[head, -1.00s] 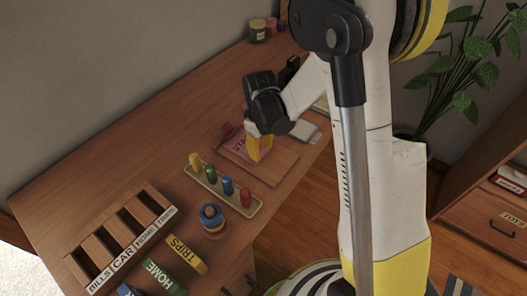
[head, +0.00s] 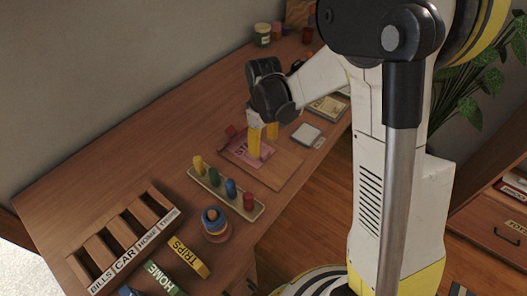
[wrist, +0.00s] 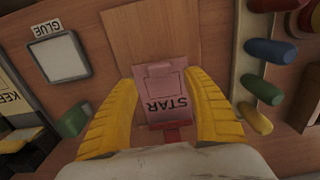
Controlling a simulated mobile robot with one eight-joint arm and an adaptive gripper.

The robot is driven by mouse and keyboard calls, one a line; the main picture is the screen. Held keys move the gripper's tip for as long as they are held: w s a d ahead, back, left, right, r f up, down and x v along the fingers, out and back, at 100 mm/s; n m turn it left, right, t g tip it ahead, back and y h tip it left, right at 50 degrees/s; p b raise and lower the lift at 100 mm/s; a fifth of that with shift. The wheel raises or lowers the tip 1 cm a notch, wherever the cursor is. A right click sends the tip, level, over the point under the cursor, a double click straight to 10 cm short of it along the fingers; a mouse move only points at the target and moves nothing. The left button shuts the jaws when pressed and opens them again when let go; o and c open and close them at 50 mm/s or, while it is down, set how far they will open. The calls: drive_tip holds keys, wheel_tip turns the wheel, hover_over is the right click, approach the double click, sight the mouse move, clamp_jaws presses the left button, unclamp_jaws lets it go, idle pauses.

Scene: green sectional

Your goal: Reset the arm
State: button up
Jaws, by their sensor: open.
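My gripper (head: 263,140) is over the desk, its two yellow fingers pointing down. In the wrist view the open fingers (wrist: 165,110) stand on either side of a pink card marked "STAR" (wrist: 158,88), with nothing seen held between them. The pink card (head: 240,150) lies on a wooden board (head: 283,168), and a red piece sits at its edge. My arm reaches in from the right side of the head view. Whether the fingers touch the board cannot be told.
A tray with several coloured pegs (head: 225,193) stands in front of the board. A ringed stacker (head: 215,225), a labelled wooden sorter (head: 123,240) and labelled blocks (head: 188,257) are nearer. A white-topped pad (head: 307,134) lies behind.

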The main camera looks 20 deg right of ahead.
drive_tip(key=s+d+r+m+t, duration=0.15)
drive_tip(key=s+r, duration=0.25)
drive_tip(key=r, duration=0.4)
drive_tip(key=s+r+m+t, duration=0.2)
drive_tip(key=s+r, duration=0.2)
drive_tip(key=r, duration=0.3)
drive_tip(key=s+d+r+m+t, duration=0.1)
drive_tip(key=s+r+m+t, duration=0.1)
drive_tip(key=s, duration=0.7)
drive_tip(key=shift+d+m+t, duration=0.3)
drive_tip(key=shift+m+t, duration=0.55)
